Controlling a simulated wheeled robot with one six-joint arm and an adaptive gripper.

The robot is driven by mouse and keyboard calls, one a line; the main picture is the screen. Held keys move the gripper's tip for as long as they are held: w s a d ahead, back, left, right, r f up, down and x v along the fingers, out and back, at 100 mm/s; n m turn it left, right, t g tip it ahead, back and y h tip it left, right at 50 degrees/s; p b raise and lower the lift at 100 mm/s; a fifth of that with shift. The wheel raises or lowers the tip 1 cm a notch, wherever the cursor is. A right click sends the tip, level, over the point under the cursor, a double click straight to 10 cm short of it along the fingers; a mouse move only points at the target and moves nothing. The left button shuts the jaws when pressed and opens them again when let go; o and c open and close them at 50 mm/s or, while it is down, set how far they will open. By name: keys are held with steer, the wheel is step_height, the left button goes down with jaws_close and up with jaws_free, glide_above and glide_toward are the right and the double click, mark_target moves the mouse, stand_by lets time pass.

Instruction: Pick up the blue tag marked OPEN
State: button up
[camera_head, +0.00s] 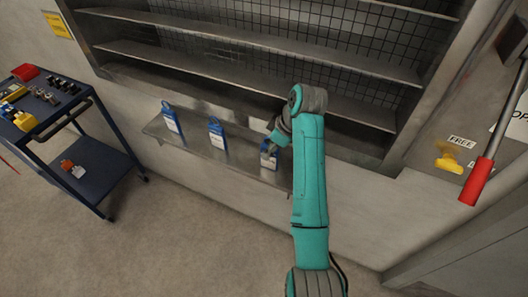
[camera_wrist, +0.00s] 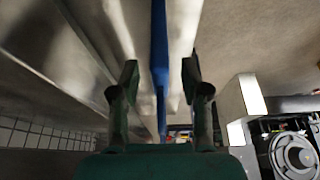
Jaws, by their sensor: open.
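Three blue tags with white labels stand on a metal ledge (camera_head: 190,142): a left tag (camera_head: 170,121), a middle tag (camera_head: 217,134) and a right tag (camera_head: 268,160). The lettering is too small to read, so I cannot tell which says OPEN. My gripper is at the right tag and partly hidden by my teal arm in the head view. In the wrist view my gripper (camera_wrist: 159,72) is open, with a blue tag (camera_wrist: 159,45) edge-on between its two fingers. Gaps show on both sides of the tag.
Empty metal shelves (camera_head: 240,72) with a mesh back rise above the ledge. A blue cart (camera_head: 95,185) with small parts stands at left. A red-handled lever (camera_head: 478,180) and a yellow piece (camera_head: 449,164) by a FREE label are at right. The floor in front is clear.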

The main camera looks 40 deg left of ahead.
steer(key=shift+a+f, duration=0.15)
steer(key=shift+f, duration=0.5)
steer(key=shift+s, duration=0.1)
jaws_close()
